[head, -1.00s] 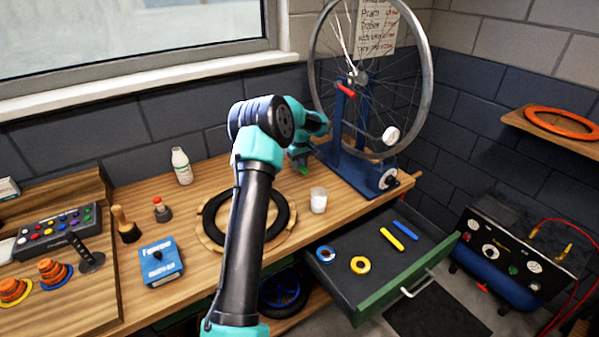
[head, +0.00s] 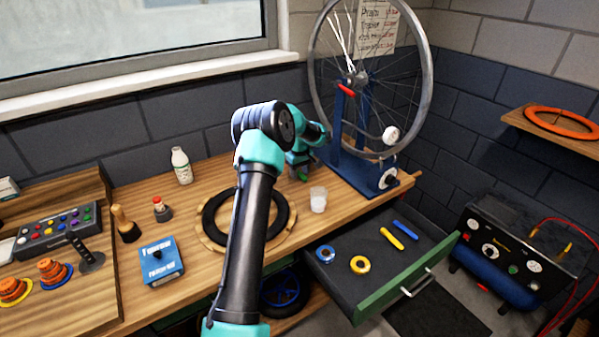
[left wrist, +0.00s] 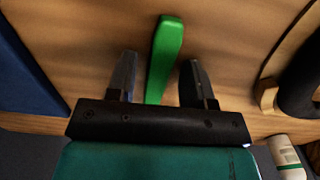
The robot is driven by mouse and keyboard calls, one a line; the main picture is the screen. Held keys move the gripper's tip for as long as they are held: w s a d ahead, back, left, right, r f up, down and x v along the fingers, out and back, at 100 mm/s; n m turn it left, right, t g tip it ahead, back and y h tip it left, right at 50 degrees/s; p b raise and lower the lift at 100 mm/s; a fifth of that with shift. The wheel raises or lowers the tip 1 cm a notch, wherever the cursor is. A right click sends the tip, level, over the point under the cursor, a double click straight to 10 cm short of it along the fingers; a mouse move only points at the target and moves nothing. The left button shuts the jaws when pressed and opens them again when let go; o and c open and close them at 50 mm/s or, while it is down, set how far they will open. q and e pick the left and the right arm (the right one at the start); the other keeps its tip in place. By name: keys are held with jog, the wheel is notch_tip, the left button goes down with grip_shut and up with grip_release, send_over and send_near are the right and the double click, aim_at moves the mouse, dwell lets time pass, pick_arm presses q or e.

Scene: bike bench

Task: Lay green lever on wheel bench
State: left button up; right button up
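The green lever (left wrist: 163,60) is on the bench's bare wood (left wrist: 90,40) in the left wrist view. My left gripper (left wrist: 160,78) is open, with one finger on each side of the lever and a gap showing on both sides. In the head view my left gripper (head: 300,170) points down at the bench (head: 345,196), just left of the blue wheel stand (head: 345,158). Only a small green bit of the lever (head: 303,175) shows there beneath it. My right gripper is not in view.
A white cup (head: 318,200) and a black tyre ring (head: 212,220) stand close by. A white bottle (head: 181,166) is at the back. The wheel (head: 425,80) rises above the stand. An open drawer (head: 345,283) holds yellow and blue levers and rings.

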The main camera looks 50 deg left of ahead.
aim_at(300, 173)
pick_arm(q)
jog(key=shift+r, duration=0.1)
notch_tip(300, 173, up, 12)
dwell(0.7)
dwell(1.5)
